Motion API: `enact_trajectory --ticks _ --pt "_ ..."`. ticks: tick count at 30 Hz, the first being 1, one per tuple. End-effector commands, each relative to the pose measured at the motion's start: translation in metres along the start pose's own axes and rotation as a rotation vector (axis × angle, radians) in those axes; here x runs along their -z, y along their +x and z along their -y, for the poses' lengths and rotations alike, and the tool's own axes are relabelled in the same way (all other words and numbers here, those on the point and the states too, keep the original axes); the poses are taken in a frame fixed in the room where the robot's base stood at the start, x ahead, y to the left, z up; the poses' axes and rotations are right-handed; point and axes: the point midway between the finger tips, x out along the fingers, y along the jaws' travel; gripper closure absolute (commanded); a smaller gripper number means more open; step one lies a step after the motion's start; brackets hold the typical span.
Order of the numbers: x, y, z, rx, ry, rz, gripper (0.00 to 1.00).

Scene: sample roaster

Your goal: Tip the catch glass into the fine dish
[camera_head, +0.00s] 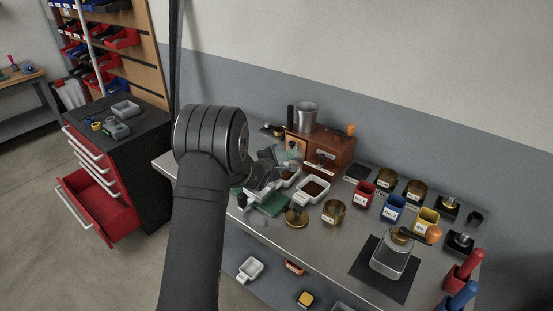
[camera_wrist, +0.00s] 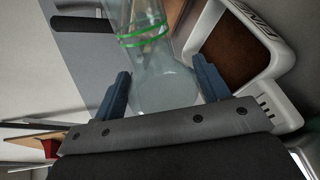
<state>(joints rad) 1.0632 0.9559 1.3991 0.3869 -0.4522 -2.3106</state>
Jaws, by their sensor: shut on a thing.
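My gripper (camera_wrist: 162,75) is shut on the catch glass (camera_wrist: 155,88), a clear vessel with green bands, between its blue fingers. I see no grounds in the part of the glass that shows. The fine dish (camera_wrist: 283,108), white with a "FINE" label, lies close to the right of the glass in the wrist view and has brown grounds in it. The glass's mouth is not clear to see. In the head view my gripper (camera_head: 266,180) is partly hidden by my arm, beside two white dishes, one of them a dish of brown grounds (camera_head: 326,199).
A wooden box (camera_head: 335,150) with a metal cup (camera_head: 306,117) on it stands behind. A green mat (camera_head: 270,205) lies below my gripper.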

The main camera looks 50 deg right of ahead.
Motion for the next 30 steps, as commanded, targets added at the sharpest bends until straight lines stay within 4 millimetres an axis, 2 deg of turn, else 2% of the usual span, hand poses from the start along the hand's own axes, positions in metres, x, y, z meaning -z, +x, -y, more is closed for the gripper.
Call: enact_trajectory --ticks 8,21,30 --pt "-0.001 -0.001 -0.003 -0.002 0.0 0.001 0.59" --pt "-0.013 -0.01 -0.026 -0.002 0.0 0.001 0.59" --pt "-0.013 -0.011 -0.026 -0.001 0.001 0.0 0.59"
